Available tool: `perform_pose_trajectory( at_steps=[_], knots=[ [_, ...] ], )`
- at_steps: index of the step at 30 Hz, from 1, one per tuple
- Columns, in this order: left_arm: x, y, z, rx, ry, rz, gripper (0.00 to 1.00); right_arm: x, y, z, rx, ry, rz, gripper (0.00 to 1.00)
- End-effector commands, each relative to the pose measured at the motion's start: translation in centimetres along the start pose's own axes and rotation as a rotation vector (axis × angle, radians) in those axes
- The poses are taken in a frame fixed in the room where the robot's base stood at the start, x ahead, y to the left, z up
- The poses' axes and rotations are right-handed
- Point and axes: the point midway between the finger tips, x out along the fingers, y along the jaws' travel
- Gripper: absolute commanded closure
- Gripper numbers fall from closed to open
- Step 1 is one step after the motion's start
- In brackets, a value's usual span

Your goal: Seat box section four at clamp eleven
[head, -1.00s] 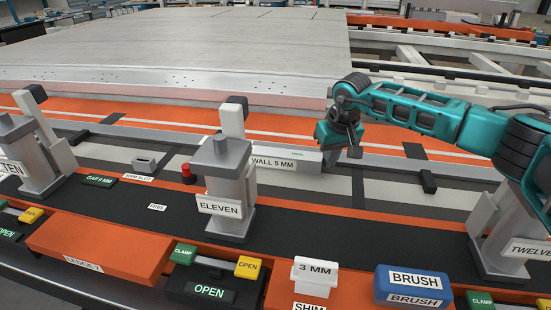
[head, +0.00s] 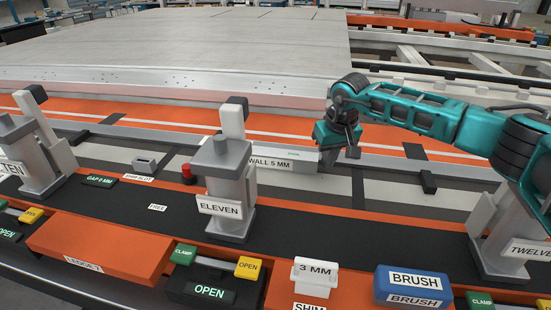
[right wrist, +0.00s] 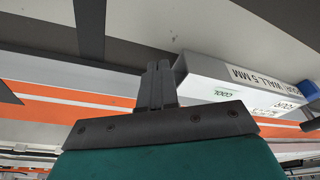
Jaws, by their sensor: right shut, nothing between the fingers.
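The box section (head: 306,156), a grey hollow bar labelled WALL 5 MM, lies along the rail behind clamp eleven (head: 222,175), which hides part of it. Clamp eleven's arm is raised, and its panel (head: 209,292) reads OPEN. My right gripper (head: 332,157) is low at the bar's right end. In the right wrist view its fingers (right wrist: 158,80) are shut and empty, beside the bar's open end (right wrist: 180,70). The bar's side (right wrist: 225,78) also shows a COOL mark. I cannot tell whether fingers and bar touch. My left gripper is not in view.
Clamp ten (head: 40,160) stands left and clamp twelve (head: 505,235) right. In front lie an orange ledge (head: 100,248), a white 3 MM shim (head: 315,276) and a blue brush block (head: 411,287). A red button (head: 188,174) is left of clamp eleven. A large panel (head: 180,50) lies behind.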

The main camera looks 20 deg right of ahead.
Motion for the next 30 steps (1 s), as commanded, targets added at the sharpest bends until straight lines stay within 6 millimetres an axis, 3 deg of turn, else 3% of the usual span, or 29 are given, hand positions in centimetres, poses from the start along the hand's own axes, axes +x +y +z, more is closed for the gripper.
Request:
perform_pose_trajectory(
  at_steps=[13, 20, 30],
  knots=[
    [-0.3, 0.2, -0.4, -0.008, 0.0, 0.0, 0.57, -0.4, 1.3, 0.7, 0.001, 0.0, 0.0, 1.0],
    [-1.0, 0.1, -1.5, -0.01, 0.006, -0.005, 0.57, -2.2, 1.2, 0.1, 0.001, 0.001, 0.0, 1.0],
    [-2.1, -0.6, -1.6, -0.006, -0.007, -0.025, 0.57, -4.9, 1.2, -0.5, 0.001, 0.0, 0.001, 1.0]
  ],
)
